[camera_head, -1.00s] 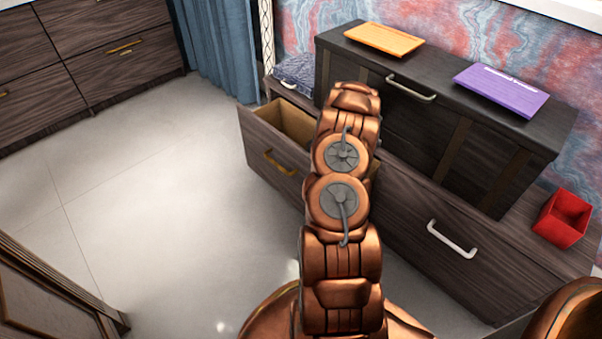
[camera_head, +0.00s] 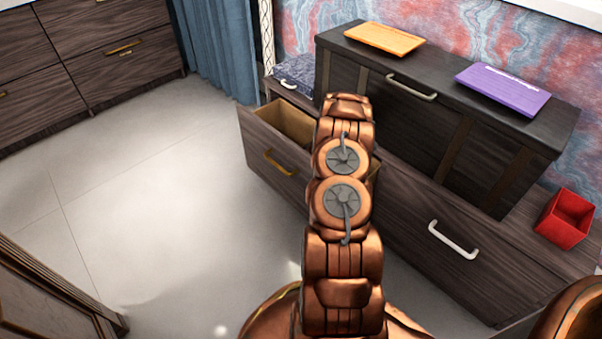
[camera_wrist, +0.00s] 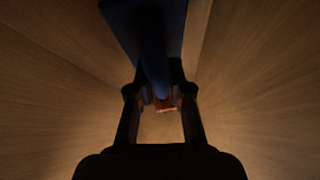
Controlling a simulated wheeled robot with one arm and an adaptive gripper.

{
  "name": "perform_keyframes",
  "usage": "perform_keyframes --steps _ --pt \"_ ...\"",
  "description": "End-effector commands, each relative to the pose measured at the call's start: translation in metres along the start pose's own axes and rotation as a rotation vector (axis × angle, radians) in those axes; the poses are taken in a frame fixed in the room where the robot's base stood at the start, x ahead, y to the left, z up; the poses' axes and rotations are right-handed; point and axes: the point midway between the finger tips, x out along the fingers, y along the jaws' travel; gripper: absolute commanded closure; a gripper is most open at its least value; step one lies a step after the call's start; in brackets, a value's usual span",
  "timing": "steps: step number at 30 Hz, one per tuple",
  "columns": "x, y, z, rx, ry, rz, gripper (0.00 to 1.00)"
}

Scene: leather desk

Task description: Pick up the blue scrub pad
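The blue scrub pad (camera_wrist: 143,22) shows dark blue in the dim wrist view, running from the top edge down between the fingers of my gripper (camera_wrist: 160,85). The fingers lie on both sides of its narrow lower part. It is too dark to tell whether both fingers press on it. In the head view my copper arm reaches over the open drawer (camera_head: 270,160), and my gripper and the pad are hidden behind the arm.
Light wood drawer walls stand close on both sides in the wrist view. A dark cabinet (camera_head: 460,130) carries an orange board (camera_head: 384,39) and a purple board (camera_head: 502,90). A red box (camera_head: 565,218) sits at the right. The floor (camera_head: 150,210) at left is clear.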

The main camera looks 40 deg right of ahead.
Motion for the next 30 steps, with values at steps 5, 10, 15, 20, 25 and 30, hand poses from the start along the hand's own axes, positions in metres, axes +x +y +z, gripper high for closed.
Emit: perform_keyframes --steps 5,10,15,20,25,30 --pt "0.0 0.0 0.0 0.0 0.0 0.0 1.0" --pt "0.0 0.0 0.0 0.0 0.0 0.001 1.0" --pt "0.0 0.0 0.0 0.0 0.0 0.001 1.0" --pt "-0.006 -0.001 -0.004 0.0 0.001 0.001 1.0" --pt "-0.029 -0.004 -0.019 -0.001 0.004 0.002 1.0" --pt "-0.056 -0.008 -0.035 -0.002 0.003 0.003 1.0"
